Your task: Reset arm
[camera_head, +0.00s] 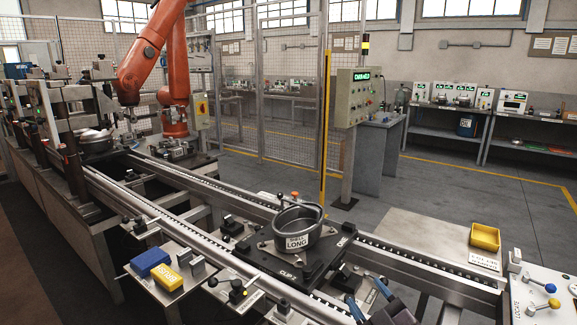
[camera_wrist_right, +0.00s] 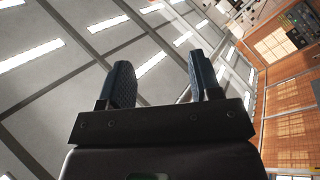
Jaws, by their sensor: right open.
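My right gripper (camera_head: 370,298) shows at the bottom of the head view, right of centre, its dark blue fingers apart. In the right wrist view its two fingers (camera_wrist_right: 158,85) stand apart with nothing between them, against the ceiling and lamps. In the head view it is in front of and apart from the compressor pallet (camera_head: 268,262). A grey metal compressor shell (camera_head: 297,228) with a "SHELL LONG" label sits on that pallet. My left gripper is not in view.
A conveyor (camera_head: 190,230) runs from back left to front right. Blue and yellow blocks (camera_head: 168,278) lie on a side shelf. A yellow bin (camera_head: 485,238) stands on a side table at right. An orange robot arm (camera_head: 150,55) stands at back left.

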